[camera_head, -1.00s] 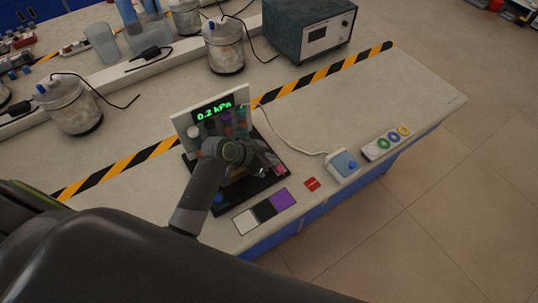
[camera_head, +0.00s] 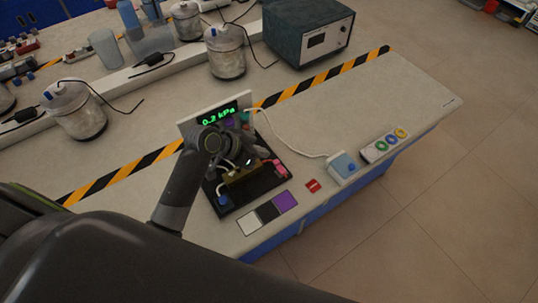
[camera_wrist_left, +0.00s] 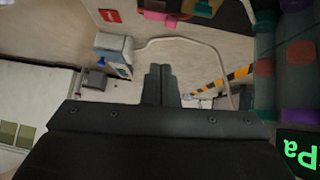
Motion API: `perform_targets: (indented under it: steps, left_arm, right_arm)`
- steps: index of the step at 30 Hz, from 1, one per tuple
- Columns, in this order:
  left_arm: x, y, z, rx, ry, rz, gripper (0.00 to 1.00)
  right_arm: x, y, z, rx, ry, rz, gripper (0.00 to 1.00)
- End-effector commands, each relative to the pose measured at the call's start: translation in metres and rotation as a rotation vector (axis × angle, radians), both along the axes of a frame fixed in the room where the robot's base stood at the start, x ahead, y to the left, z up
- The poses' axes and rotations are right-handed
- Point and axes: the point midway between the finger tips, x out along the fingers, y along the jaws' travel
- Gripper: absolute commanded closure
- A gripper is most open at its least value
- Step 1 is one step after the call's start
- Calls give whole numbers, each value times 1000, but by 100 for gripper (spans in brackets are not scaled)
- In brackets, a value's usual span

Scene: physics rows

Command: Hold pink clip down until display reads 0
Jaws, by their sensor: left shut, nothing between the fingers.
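The display (camera_head: 219,116) stands upright at the back of a dark board (camera_head: 255,196) and shows green digits in kPa. It looks like 0.2 or 0.3. The pink clip (camera_head: 280,169) is at the board's right side. A pink part (camera_wrist_left: 155,14) shows at the top of the left wrist view, apart from the fingers. My left gripper (camera_head: 246,158) is over the board, left of the pink clip, and partly hides the board's back. In the left wrist view its fingers (camera_wrist_left: 160,72) are together and empty. My right gripper is not in view.
A brass-coloured block (camera_head: 240,178) and a blue clip (camera_head: 223,200) are on the board. A red tag (camera_head: 313,186), a box with a blue button (camera_head: 343,167) and a holder with coloured rings (camera_head: 384,147) lie to the right. Jars stand behind the striped tape.

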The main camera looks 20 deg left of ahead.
Motion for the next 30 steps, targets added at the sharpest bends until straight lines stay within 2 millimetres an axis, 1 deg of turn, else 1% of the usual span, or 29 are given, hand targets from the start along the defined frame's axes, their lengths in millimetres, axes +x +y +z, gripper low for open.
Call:
perform_targets:
  steps: [1, 6, 12, 30]
  left_arm:
    - [-4, 7, 5, 5, -4, 1, 100]
    - [-16, 18, 22, 4, -3, 1, 100]
    - [-24, 24, 33, 1, -2, 1, 100]
    - [-24, 24, 34, 0, -1, 1, 100]
  right_arm:
    - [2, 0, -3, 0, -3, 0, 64]
    - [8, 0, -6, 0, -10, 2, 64]
    - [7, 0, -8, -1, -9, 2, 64]
    - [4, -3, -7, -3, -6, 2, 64]
